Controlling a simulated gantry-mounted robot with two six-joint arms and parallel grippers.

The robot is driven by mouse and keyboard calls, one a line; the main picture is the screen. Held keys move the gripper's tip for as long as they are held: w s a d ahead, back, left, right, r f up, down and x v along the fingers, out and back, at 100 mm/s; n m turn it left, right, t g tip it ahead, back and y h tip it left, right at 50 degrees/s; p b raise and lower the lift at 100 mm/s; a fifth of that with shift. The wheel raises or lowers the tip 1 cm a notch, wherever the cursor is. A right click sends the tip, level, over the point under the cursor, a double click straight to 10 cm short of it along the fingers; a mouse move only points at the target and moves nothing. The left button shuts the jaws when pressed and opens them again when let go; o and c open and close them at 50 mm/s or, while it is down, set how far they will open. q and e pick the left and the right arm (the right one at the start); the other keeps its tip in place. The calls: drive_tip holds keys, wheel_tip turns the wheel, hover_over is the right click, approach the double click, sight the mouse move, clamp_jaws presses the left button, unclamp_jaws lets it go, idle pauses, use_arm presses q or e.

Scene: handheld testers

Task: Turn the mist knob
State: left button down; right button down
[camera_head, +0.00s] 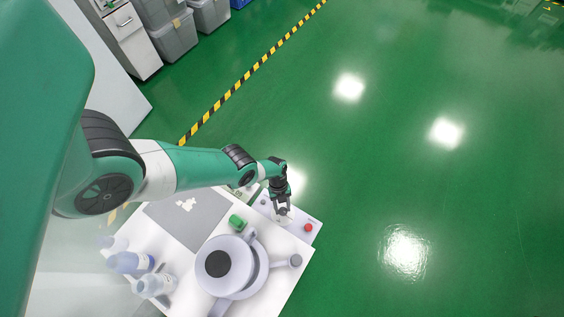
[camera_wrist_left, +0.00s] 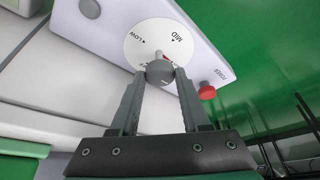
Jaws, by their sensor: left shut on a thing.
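The mist knob (camera_wrist_left: 160,73) is a grey knob on a round white dial (camera_wrist_left: 150,42) marked LOW and MID, with a small red mark by the knob. The dial sits on a pale control box (camera_wrist_left: 98,28) that also shows in the head view (camera_head: 306,232). My left gripper (camera_wrist_left: 160,77) is shut on the knob, with one finger on each side of it. In the head view my left gripper (camera_head: 283,210) is over the box and covers the knob. My right gripper is not in view.
A red button (camera_wrist_left: 207,91) and another grey knob (camera_wrist_left: 89,8) sit on the box. A large grey-white device (camera_head: 257,268) and a green item (camera_head: 237,222) stand close by on the white table (camera_head: 290,287). Bottles (camera_head: 130,262) stand at left. Open green floor lies right.

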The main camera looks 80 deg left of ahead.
use_arm(q)
drive_tip(key=shift+m, duration=0.4)
drive_tip(key=shift+c, duration=1.9)
unclamp_jaws()
drive_tip(key=p+v, duration=0.8)
drive_tip(key=v, duration=0.3)
drive_tip(key=shift+w+r, duration=0.2)
drive_tip(key=shift+r, duration=0.15)
